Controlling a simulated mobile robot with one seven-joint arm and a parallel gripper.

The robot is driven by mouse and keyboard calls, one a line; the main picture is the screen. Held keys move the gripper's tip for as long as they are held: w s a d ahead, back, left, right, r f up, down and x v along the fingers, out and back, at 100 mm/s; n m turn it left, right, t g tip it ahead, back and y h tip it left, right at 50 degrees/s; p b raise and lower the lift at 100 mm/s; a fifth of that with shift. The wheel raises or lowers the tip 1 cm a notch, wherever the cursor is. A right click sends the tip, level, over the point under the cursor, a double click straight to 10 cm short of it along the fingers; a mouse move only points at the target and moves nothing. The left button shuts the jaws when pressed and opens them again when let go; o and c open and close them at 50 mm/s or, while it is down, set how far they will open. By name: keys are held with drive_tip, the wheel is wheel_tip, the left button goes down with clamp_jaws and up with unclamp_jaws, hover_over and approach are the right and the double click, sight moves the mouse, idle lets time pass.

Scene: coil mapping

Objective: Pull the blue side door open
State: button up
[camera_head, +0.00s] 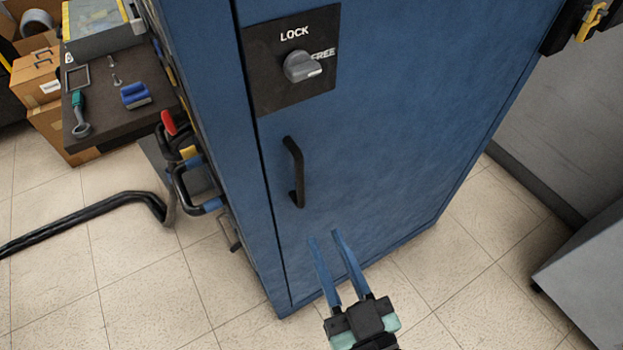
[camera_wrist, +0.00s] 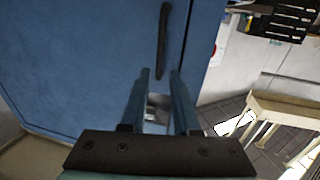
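The blue side door (camera_head: 375,130) is shut flush in its blue cabinet. Its black bar handle (camera_head: 294,172) is upright near the door's left edge; it also shows in the wrist view (camera_wrist: 163,40). Above it is a black plate (camera_head: 262,75) marked LOCK and FREE, with a grey knob (camera_head: 302,66) turned toward FREE. My gripper (camera_head: 325,237) is open and empty, below and right of the handle and apart from it. In the wrist view, the handle's near end lines up with the gap between my fingertips (camera_wrist: 160,73); the depth between them is unclear.
A dark bench (camera_head: 105,125) with tools stands at the left, cardboard boxes (camera_head: 48,88) behind it. Black hoses (camera_head: 85,220) and connectors (camera_head: 185,160) are left of the cabinet. A grey box (camera_head: 590,275) is at the right. Tiled floor before the door is clear.

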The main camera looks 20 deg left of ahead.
sight(301, 184)
drive_tip(key=p+x, duration=0.3)
drive_tip(key=x, duration=0.9)
drive_tip(key=shift+w+a+r, duration=0.1)
drive_tip(key=shift+w+a, duration=0.1)
clamp_jaws()
idle(0.9)
